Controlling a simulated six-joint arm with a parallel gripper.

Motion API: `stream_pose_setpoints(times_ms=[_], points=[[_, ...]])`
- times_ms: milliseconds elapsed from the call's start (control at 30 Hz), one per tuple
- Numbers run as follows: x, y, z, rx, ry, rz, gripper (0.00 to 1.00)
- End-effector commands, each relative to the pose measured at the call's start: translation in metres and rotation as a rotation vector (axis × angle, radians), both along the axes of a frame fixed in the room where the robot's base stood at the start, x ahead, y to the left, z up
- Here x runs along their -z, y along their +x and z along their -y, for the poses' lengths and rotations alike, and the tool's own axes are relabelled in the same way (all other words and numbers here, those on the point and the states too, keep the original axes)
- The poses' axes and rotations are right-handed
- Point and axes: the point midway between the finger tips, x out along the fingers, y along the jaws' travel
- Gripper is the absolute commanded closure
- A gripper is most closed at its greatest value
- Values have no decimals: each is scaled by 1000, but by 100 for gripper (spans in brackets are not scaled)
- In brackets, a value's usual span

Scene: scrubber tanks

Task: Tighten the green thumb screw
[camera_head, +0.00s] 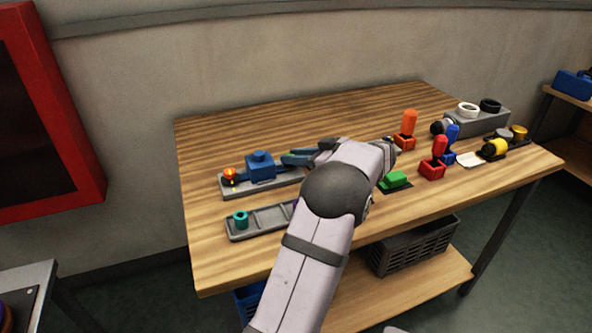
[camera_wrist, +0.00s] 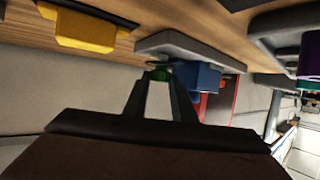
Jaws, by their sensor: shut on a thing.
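The green thumb screw (camera_wrist: 160,74) shows small between the fingertips of my gripper (camera_wrist: 158,75) in the wrist view. The jaws are shut on it, next to a blue block (camera_wrist: 203,77) on a grey base plate (camera_wrist: 165,42). In the head view my gripper (camera_head: 290,158) reaches in from the right to the blue block (camera_head: 261,168) on the base plate (camera_head: 241,190). The screw is hidden there by my gripper and arm. How far the screw is turned in cannot be told.
An orange knob (camera_head: 230,175) stands on the plate's left end. A grey compartment tray (camera_head: 265,230) with a teal ring (camera_head: 241,217) lies in front. A yellow block (camera_wrist: 80,28) is nearby in the wrist view. A green block (camera_head: 394,180) and several colored parts stand right of my arm.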

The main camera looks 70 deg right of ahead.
Motion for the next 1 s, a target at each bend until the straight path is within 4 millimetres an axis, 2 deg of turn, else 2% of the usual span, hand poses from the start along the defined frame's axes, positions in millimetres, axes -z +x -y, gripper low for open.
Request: stream_pose_setpoints(times_ms=[33,267,1000], points=[[9,0,-2,26,-5,-1,99],[9,2,-5,158,-5,0,99],[-1,9,-13,647,-6,1,99]])
